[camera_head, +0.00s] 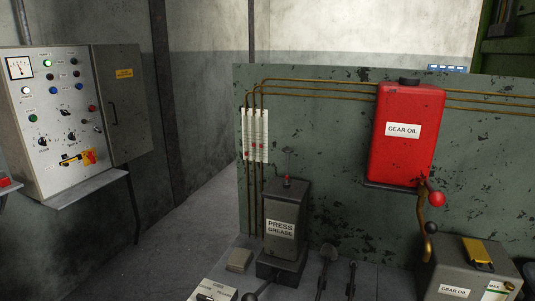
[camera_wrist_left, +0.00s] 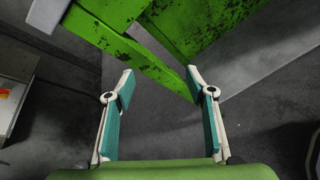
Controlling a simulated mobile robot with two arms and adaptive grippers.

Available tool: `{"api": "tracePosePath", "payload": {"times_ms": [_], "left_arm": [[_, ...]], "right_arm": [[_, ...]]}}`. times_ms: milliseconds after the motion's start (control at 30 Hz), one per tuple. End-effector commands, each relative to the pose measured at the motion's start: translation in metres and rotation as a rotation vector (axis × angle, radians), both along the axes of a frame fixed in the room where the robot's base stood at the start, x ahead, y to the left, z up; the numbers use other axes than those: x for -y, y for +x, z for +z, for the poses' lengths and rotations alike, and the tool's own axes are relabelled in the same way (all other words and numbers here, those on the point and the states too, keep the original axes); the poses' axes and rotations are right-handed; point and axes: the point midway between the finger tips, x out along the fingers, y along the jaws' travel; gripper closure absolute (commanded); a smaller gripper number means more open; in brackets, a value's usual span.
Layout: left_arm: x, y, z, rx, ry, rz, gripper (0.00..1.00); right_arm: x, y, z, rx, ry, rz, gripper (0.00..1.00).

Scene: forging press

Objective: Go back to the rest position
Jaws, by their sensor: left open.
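My left gripper (camera_wrist_left: 160,90) shows in the left wrist view. Its two fingers with teal pads stand wide apart and nothing is between them. Beyond the fingers is bare grey floor (camera_wrist_left: 160,135) and a green painted beam (camera_wrist_left: 135,52). No gripper shows in the head view, and my right gripper is in neither view.
A control panel (camera_head: 65,120) stands at the left. A red gear oil tank (camera_head: 407,135) hangs on a green panel (camera_head: 335,150). A press grease box (camera_head: 284,222) and a gear oil box (camera_head: 455,275) stand below. Open floor (camera_head: 175,245) lies between the control panel and green panel.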

Motion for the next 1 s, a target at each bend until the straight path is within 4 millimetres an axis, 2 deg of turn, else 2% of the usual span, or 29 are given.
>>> {"api": "tracePosePath", "payload": {"times_ms": [33, 100, 167, 200, 267, 300, 367, 400, 500, 600, 700, 833, 1000], "left_arm": [[0.0, -0.015, -0.039, -0.044, 0.131, -0.054, 0.5], [0.0, -0.038, -0.088, -0.094, 0.324, -0.153, 0.5], [-0.001, -0.061, -0.128, -0.136, 0.486, -0.259, 0.5], [-0.001, -0.079, -0.153, -0.162, 0.591, -0.34, 0.5], [-0.002, -0.108, -0.189, -0.197, 0.744, -0.478, 0.5], [-0.002, -0.129, -0.211, -0.215, 0.843, -0.581, 0.5], [-0.004, -0.163, -0.243, -0.236, 0.987, -0.752, 0.5], [-0.005, -0.187, -0.262, -0.244, 1.076, -0.879, 0.5], [-0.008, -0.248, -0.301, -0.233, 1.268, -1.214, 0.5], [-0.013, -0.301, -0.326, -0.181, 1.402, -1.534, 0.5], [-0.017, -0.339, -0.339, -0.115, 1.473, -1.777, 0.5], [-0.02, -0.364, -0.346, -0.056, 1.51, -1.945, 0.5], [-0.02, -0.367, -0.347, -0.046, 1.515, -1.966, 0.5]], "right_arm": [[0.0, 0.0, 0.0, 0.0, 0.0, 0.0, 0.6], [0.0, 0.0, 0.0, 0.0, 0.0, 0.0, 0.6], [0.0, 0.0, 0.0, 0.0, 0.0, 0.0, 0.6], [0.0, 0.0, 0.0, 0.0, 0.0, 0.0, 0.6], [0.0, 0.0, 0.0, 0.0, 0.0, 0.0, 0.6], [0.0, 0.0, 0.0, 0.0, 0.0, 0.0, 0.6], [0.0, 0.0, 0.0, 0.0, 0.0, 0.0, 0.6], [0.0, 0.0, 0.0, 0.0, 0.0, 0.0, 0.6], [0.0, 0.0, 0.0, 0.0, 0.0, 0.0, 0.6], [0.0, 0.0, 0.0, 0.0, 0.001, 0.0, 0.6], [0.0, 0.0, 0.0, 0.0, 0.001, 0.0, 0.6], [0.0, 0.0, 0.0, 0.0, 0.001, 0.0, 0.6], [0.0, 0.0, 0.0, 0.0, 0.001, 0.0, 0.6]]}}
